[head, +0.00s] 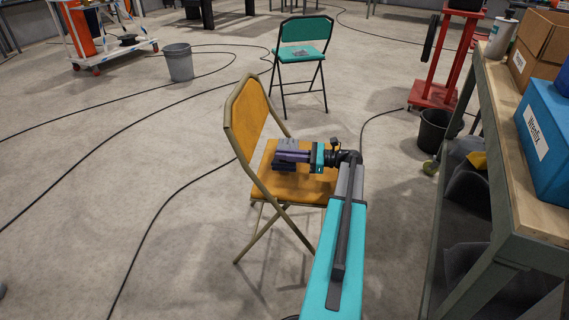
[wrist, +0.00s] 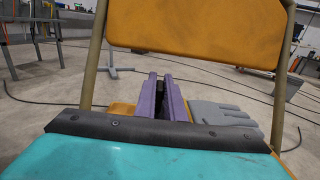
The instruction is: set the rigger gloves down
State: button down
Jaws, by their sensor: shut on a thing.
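The grey rigger gloves (wrist: 225,113) stick out to the right of my gripper's purple fingers (wrist: 163,88) in the wrist view, with grey finger shapes spread flat. In the head view they show as a small grey patch (head: 287,144) beside my gripper (head: 281,157). My gripper is shut on the gloves, and its fingers hide the held part. It is over the orange seat of a folding chair (head: 316,188), low and in front of the backrest. I cannot tell whether the gloves touch the seat.
The chair's orange backrest (head: 249,120) rises just left of my gripper. A teal folding chair (head: 301,32) with a grey item on its seat stands behind. A workbench (head: 508,130) with boxes is at right. Black cables cross the floor, which is mostly free at left.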

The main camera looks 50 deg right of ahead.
aim_at(285, 162)
jog(key=shift+f+b, duration=0.8)
jog(key=shift+f, duration=0.95)
jog(key=c, duration=1.8)
grip_release()
jog(key=shift+f, duration=0.15)
jog(key=shift+c, duration=0.2)
jog(key=shift+s+d+r, duration=0.15)
jog(key=shift+r, duration=0.05)
jog(key=shift+s+d, duration=0.25)
jog(key=shift+s, duration=0.05)
jog(key=p+v, duration=0.3)
jog(key=v, duration=0.7)
jog(key=shift+s+d+f, duration=0.1)
jog(key=shift+s+d, duration=0.1)
jog(key=shift+s, duration=0.15)
jog(key=shift+r+p, duration=0.2)
jog(key=shift+p, duration=0.15)
